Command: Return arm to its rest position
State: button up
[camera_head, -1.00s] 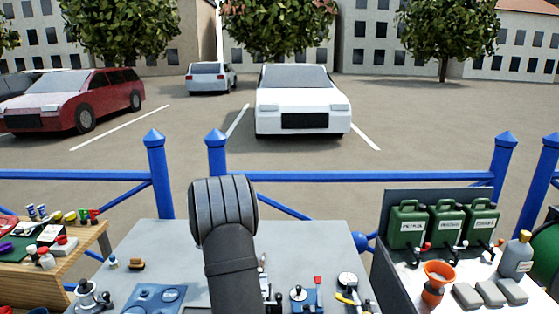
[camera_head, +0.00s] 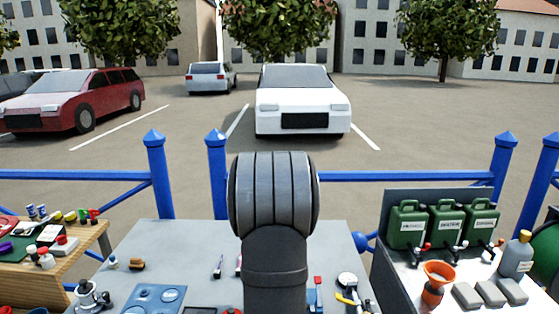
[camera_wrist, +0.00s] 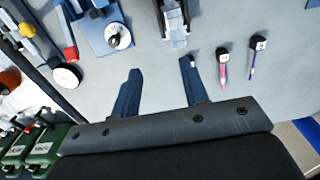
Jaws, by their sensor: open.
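My gripper (camera_wrist: 158,88) shows in the wrist view with its two dark fingers wide apart and nothing between them. It is above the grey worktop (camera_wrist: 155,60). In the head view my arm rises in front of the worktop (camera_head: 200,240), and my gripper is hidden there.
Three green canisters (camera_head: 452,222), an orange funnel (camera_head: 438,280) and a grey bottle (camera_head: 516,255) stand on the right bench. A wooden table (camera_head: 75,255) with small items is at left. In the wrist view, a pink-handled tool (camera_wrist: 223,65) and a purple one (camera_wrist: 253,60) lie on the worktop.

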jog(key=s+d, duration=0.9)
jog(key=s, duration=0.3)
jog(key=s+d, duration=1)
jog(key=s, duration=0.1)
jog(key=w+a+f, duration=0.3)
jog(key=a, duration=0.1)
jog(key=shift+a+f, duration=0.15)
jog(key=shift+f, duration=0.15)
jog(key=s+d+r, duration=0.2)
jog(key=d+r, duration=0.1)
jog(key=w+a+r, duration=0.1)
jog(key=w+a, duration=0.4)
jog(key=w, duration=0.6)
jog(key=shift+w+a, duration=0.35)
jog(key=shift+a, duration=0.05)
jog(key=shift+s, duration=0.1)
